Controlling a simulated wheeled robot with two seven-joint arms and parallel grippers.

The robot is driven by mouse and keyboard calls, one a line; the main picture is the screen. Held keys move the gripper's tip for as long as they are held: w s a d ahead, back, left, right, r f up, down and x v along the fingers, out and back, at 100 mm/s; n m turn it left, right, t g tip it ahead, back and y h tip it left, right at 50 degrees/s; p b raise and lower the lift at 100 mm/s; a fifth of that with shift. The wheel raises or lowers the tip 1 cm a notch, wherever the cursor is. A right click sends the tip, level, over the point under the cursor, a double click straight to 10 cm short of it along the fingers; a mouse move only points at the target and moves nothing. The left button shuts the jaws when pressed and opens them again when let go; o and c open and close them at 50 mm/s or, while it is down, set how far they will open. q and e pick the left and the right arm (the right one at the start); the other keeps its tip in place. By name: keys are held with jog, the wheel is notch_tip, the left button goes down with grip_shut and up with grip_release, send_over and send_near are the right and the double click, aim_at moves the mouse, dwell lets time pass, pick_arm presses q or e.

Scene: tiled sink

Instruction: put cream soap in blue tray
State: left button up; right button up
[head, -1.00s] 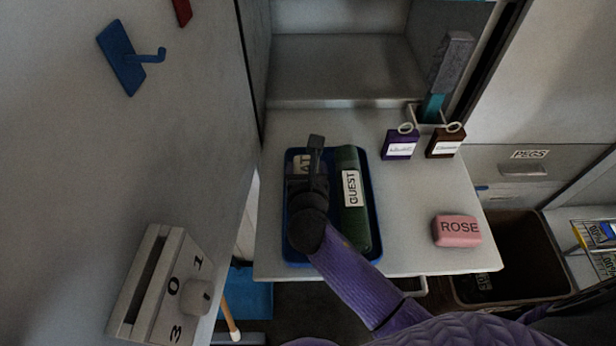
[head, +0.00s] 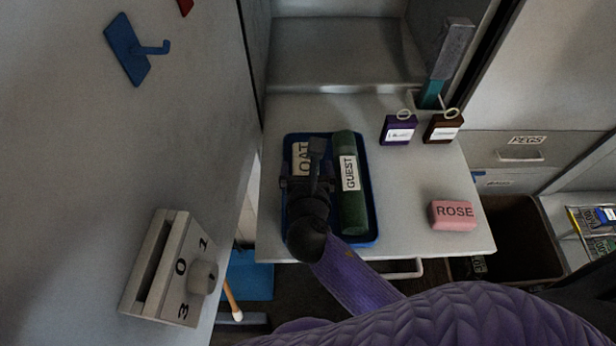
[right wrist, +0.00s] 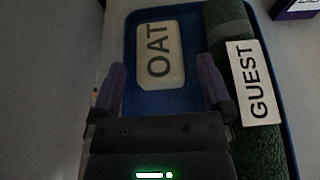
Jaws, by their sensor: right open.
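The cream soap (head: 299,160), labelled OAT, lies at the far left end of the blue tray (head: 368,239). My right gripper (head: 307,184) is over the left half of the tray, open and empty, on the near side of the soap. My left gripper is not in view.
A rolled green towel (head: 351,207) labelled GUEST fills the tray's right side. A pink ROSE soap (head: 453,215) lies at the counter's right front. The counter between tray and ROSE soap is clear.

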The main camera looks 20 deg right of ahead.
jog(key=p+v, duration=0.1)
jog(key=v, duration=0.5)
jog(key=shift+s+a+r, duration=0.1)
jog(key=shift+s+r, duration=0.1)
jog(key=shift+s, duration=0.15)
jog(key=shift+s+a, duration=0.1)
jog(key=shift+s, duration=0.15)
